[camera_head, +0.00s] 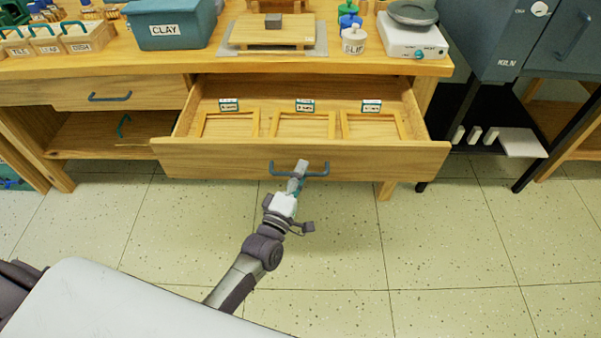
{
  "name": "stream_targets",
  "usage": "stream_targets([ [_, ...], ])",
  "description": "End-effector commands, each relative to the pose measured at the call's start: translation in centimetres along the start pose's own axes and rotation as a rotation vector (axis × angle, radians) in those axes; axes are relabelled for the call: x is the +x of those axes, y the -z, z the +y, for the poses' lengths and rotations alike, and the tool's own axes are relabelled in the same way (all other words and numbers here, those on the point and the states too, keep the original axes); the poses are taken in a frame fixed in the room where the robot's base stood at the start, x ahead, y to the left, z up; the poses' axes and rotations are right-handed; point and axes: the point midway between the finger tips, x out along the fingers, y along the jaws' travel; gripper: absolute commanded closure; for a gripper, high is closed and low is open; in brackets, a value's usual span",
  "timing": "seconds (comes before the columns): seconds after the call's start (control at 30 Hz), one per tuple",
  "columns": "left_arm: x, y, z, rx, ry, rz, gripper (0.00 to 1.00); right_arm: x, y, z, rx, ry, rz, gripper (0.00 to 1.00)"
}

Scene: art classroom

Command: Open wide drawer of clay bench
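The wide drawer (213,160) of the wooden clay bench (120,68) is pulled well out, with its inside showing. It holds three wooden frames (302,124) with small labels at their back edges. A blue bar handle (322,172) is on its front. My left gripper (299,170) is at the middle of this handle, its narrow fingers together across the bar, shut on it. The fingers hide part of the bar. My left arm reaches up from the bottom of the view. My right gripper is not in view.
A narrower drawer (68,94) at the left is shut, above an open shelf. The bench top carries a clay box (170,24), a slip jar (353,42) and a scale (412,38). A kiln (490,40) stands at the right. The tiled floor in front is clear.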

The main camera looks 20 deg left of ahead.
Motion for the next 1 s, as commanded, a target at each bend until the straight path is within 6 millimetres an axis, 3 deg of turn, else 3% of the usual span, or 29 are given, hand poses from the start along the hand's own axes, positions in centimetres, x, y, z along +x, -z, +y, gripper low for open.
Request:
stream_targets([
  [0.17,-2.3,0.0,-0.1,0.001,0.004,-0.002,0.63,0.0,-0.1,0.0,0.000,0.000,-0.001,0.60],
  [0.4,-7.5,0.0,-0.2,0.001,0.006,-0.001,0.63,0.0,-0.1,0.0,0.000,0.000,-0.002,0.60],
  [0.6,-10.7,0.0,-0.1,0.001,0.004,-0.002,0.63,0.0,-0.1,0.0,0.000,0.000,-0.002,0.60],
  [1.0,-11.9,0.0,-0.1,0.000,0.001,0.000,0.63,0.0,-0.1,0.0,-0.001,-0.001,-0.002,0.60],
])
